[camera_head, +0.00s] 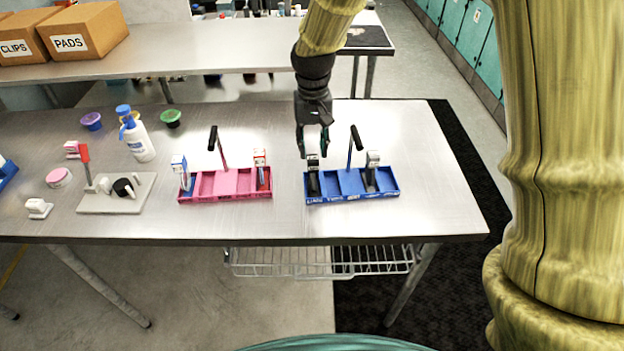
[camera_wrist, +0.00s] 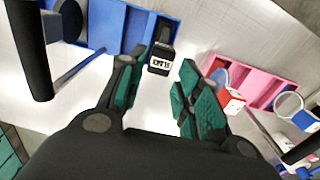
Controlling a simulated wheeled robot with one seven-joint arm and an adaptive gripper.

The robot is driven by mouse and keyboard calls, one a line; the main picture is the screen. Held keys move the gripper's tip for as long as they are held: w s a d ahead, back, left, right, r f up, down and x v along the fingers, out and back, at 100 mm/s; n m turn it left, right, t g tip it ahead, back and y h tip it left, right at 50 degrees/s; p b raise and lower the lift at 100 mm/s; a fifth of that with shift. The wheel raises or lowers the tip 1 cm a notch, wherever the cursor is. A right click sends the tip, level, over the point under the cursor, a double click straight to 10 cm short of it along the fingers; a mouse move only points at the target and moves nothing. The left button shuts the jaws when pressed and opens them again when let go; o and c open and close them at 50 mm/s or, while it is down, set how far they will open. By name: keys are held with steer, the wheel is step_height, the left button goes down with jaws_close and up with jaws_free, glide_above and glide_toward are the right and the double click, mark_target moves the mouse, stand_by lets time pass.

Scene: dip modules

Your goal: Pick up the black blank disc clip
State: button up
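My gripper (camera_head: 314,146) hangs over the left end of the blue caddy (camera_head: 350,197). In the wrist view its green-padded fingers (camera_wrist: 162,78) are open with nothing between the pads. A black item with a white lettered label (camera_wrist: 160,60) stands in the caddy's end compartment, ahead of the gap between the fingers; it also shows under my gripper in the head view (camera_head: 313,182). A second dark item (camera_head: 372,166) stands in the caddy's right compartment. In the wrist view a dark round disc (camera_wrist: 68,18) shows there. I cannot tell for certain which is the blank disc clip.
The blue caddy has an upright black-topped handle (camera_head: 355,136). A pink caddy (camera_head: 228,197) with a handle and boxes stands to its left. Farther left are a fixture board (camera_head: 118,204), a white bottle (camera_head: 140,145) and small tubs. The table right of the blue caddy is clear.

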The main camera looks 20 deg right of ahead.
mark_target(313, 172)
steer(key=shift+f+p, duration=1.45)
steer(key=shift+f, duration=3.65)
jaws_close()
